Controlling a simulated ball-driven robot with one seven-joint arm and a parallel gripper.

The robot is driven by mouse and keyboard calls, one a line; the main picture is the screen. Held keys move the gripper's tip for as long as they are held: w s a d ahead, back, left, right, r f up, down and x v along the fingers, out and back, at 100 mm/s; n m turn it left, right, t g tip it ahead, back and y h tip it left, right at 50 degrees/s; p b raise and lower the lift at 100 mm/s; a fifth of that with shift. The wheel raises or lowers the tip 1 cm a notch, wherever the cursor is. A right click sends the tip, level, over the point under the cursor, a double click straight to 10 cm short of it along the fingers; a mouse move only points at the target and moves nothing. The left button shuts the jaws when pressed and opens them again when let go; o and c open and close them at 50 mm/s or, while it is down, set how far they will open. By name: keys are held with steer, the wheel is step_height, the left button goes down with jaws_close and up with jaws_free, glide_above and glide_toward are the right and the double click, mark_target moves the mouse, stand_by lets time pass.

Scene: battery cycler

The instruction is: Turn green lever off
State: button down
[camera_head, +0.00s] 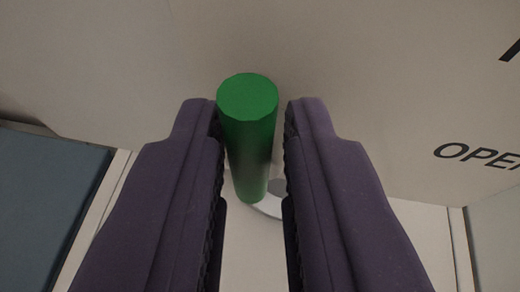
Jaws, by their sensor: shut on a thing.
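The green lever (249,130) is a cylinder-shaped handle in the middle of the view, its round end facing me. Its far end runs down to a pale round base (272,199), partly hidden by the right finger. My gripper (252,120) has its two dark purple fingers on either side of the lever and is shut on it. The left finger lies against the lever. A narrow gap seems to show on the right side.
A pale panel (380,80) fills the background, with black lettering, partly cut off, reading "OPE" (478,156) at the right. A blue-grey surface (45,195) lies at the lower left, beside a pale edge strip.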

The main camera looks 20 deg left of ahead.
steer(key=c, duration=1.1)
jaws_free()
steer(key=shift+s+a+f, duration=0.15)
steer(key=shift+a+f, duration=0.05)
steer(key=shift+a, duration=0.05)
steer(key=shift+d+r, duration=0.1)
steer(key=shift+d, duration=0.05)
steer(key=shift+s+d+r, duration=0.15)
steer(key=shift+s+r, duration=0.05)
steer(key=shift+s, duration=0.05)
steer(key=p+v, duration=0.2)
steer(key=v, duration=0.5)
steer(key=shift+f, duration=0.15)
